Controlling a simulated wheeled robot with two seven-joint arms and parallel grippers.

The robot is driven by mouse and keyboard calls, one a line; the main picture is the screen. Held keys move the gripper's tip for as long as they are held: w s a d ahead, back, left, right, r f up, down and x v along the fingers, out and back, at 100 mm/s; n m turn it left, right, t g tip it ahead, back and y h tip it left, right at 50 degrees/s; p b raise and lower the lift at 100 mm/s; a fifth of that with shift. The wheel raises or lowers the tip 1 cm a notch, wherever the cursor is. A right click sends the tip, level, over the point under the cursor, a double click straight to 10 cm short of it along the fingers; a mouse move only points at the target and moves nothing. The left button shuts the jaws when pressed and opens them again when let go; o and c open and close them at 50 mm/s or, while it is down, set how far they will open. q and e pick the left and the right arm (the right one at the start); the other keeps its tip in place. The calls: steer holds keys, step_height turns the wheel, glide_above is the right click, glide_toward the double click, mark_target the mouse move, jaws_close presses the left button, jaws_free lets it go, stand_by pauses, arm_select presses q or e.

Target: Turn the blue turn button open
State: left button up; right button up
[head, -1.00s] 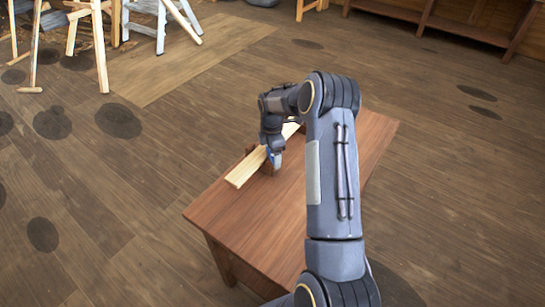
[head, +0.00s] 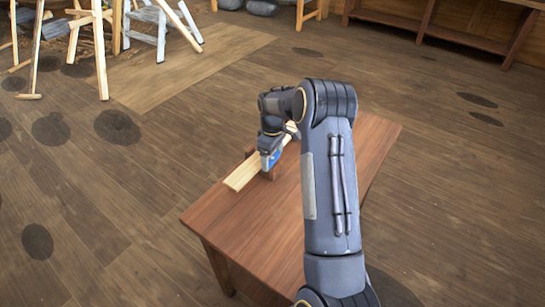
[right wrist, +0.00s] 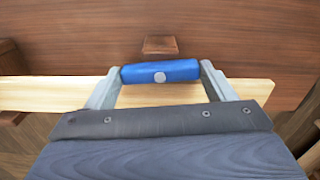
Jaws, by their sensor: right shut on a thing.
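The blue turn button (right wrist: 161,72) is a short rounded bar with a pale round pin at its middle. In the right wrist view it lies crosswise, nearly level, at the edge of a pale wooden plank (right wrist: 40,93). My right gripper (right wrist: 160,76) is shut on it, with one grey finger at each end. In the head view the button (head: 273,159) shows as a blue patch under my right gripper (head: 269,161), and the plank (head: 242,176) runs diagonally beneath. The gripper hides part of both. My left gripper is not in view.
The plank lies over a brown wooden table (head: 225,215). A small brown block (right wrist: 160,45) sits just beyond the button in the right wrist view. Wooden trestles and a grey stepladder (head: 160,35) stand at the far left. The table's front left is clear.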

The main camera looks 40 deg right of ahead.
mark_target(273, 158)
steer(key=shift+m, duration=0.5)
steer(key=shift+r, duration=0.1)
steer(key=o, duration=1)
step_height(273, 158, up, 8)
steer(key=shift+f+b, duration=0.1)
steer(key=shift+b, duration=0.25)
steer(key=shift+s+f, duration=0.1)
